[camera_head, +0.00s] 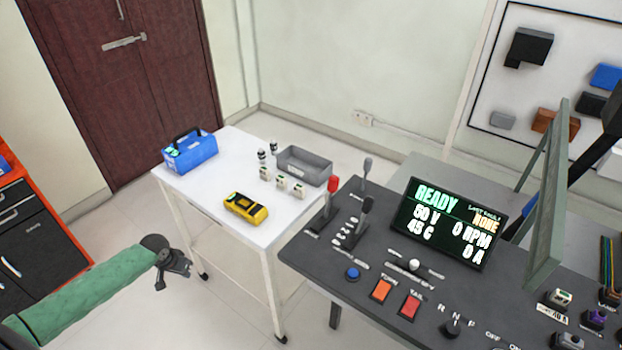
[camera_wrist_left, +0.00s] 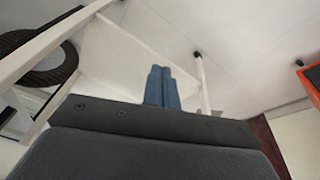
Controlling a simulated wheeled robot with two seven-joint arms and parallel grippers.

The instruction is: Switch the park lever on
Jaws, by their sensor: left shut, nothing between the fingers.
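My left gripper (camera_head: 180,272) is over the floor, left of the panel and in front of the white cart, well apart from the levers. Its fingers (camera_wrist_left: 162,87) are together and empty in the left wrist view. My right gripper is not in view.
A white cart (camera_head: 215,185) left of the panel carries a blue box (camera_head: 190,157), a yellow meter (camera_head: 246,208) and a grey bin (camera_head: 305,165). Floor around my gripper is free.

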